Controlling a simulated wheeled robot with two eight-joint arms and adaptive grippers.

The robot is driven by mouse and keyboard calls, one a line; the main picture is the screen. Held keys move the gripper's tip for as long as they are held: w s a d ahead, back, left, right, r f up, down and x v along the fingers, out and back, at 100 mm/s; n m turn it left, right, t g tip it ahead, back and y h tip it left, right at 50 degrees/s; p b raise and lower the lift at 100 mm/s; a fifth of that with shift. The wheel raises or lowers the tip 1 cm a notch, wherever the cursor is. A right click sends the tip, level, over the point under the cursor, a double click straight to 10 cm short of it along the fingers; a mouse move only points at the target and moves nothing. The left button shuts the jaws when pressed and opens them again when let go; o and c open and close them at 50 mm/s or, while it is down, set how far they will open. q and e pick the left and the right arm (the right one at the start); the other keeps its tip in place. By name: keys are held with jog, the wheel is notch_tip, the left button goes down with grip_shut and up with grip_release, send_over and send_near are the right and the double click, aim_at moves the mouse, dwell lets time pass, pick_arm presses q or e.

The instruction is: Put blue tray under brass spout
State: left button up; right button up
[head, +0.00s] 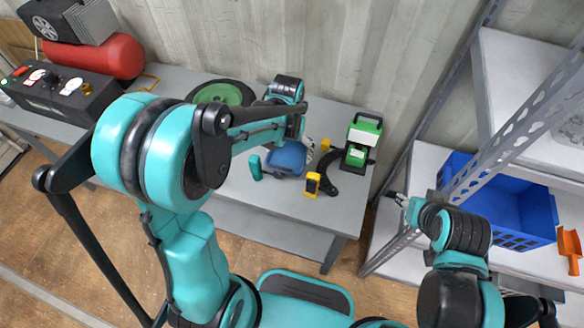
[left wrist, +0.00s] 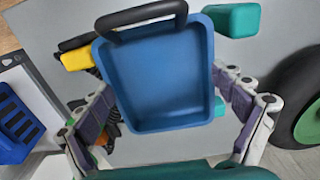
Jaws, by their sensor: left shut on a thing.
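The blue tray (head: 288,158) is a shallow open pan with a black handle. It is at the grey workbench, partly hidden by my left arm. In the left wrist view the empty tray (left wrist: 160,80) sits between the two fingers of my left gripper (left wrist: 165,88), which is shut on its sides. In the head view the left gripper (head: 305,143) is at the tray and mostly hidden by its own wrist. A small brass-coloured fitting (head: 87,89), perhaps the spout, is on the black control box at the far left. My right gripper (head: 401,200) is near the shelf, too small to judge.
A black control box (head: 62,92) and a red tank (head: 105,56) stand at the bench's left. A green-centred wheel (head: 222,93), teal block (head: 256,168), yellow-ended tool (head: 312,184) and green-white device (head: 362,140) surround the tray. A blue crate (head: 530,207) sits on the right shelf.

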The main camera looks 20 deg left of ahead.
aim_at(288, 158)
pick_arm(q)
notch_tip(288, 158, down, 4)
jog(key=shift+w+f+b, duration=0.1)
jog(key=shift+w+b, duration=0.05)
jog(key=shift+b, duration=0.35)
jog(key=shift+f, duration=0.45)
jog(key=shift+f+b, duration=0.9)
jog(key=shift+f, duration=1.3)
jog(key=shift+f, duration=0.1)
jog(key=o, duration=0.9)
jog(key=shift+c, duration=0.2)
